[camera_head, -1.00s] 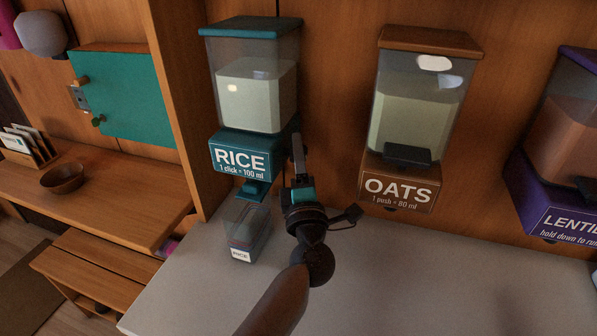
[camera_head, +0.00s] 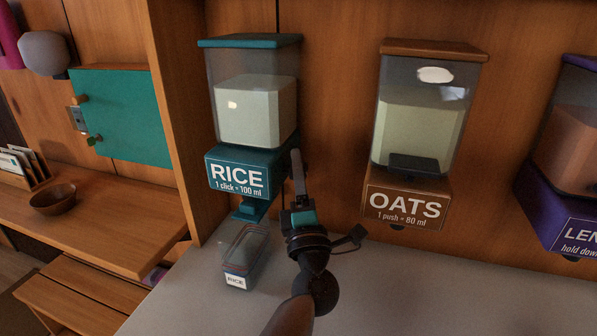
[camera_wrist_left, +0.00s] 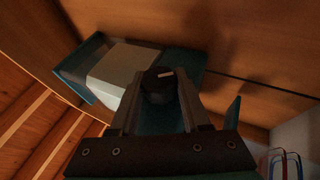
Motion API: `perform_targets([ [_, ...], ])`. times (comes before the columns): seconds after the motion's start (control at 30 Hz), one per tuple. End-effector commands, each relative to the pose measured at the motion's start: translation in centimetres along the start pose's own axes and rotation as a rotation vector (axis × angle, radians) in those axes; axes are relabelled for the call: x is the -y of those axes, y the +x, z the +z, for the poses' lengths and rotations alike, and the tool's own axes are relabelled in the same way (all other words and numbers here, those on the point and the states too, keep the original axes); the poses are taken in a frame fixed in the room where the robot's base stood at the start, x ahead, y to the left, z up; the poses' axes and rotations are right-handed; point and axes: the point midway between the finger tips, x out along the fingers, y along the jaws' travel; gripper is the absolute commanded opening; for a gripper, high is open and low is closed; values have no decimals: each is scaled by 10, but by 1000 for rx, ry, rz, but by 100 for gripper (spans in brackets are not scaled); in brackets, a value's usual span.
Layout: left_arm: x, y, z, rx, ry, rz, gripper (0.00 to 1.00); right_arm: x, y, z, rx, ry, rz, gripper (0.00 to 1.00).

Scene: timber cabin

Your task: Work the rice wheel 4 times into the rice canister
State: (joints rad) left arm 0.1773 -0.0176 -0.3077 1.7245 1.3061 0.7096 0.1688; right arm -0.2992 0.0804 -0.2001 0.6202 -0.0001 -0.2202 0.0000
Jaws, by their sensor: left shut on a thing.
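The rice dispenser (camera_head: 240,170) is a clear box of pale rice with a teal lid and a teal base marked "RICE, 1 click = 100 ml". My left gripper (camera_head: 298,175) is at the right side of its base. In the wrist view, it is shut on a round black knob with a pale mark, the rice wheel (camera_wrist_left: 158,84). In the head view the gripper mostly hides the wheel. The clear rice canister (camera_head: 243,262), with a white RICE label, stands on the counter just below the teal spout (camera_head: 250,208). Its fill cannot be told. My right gripper is not in view.
The oats dispenser (camera_head: 410,150) hangs to the right, and the purple lentils dispenser (camera_head: 563,210) is farther right. The grey counter (camera_head: 420,290) is clear to the right of my arm. A wooden bowl (camera_head: 53,200) sits on a lower shelf at left.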

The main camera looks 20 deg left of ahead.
Motion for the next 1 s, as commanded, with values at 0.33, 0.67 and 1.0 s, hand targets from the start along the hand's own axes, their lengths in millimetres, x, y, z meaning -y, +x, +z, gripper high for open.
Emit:
perform_targets([
  [0.33,0,0,0,-1,0,1,76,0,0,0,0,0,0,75],
  [0.67,0,-3,0,0,1,0,77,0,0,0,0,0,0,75],
  [1.0,2,-59,0,0,1,-4,77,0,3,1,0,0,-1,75],
])
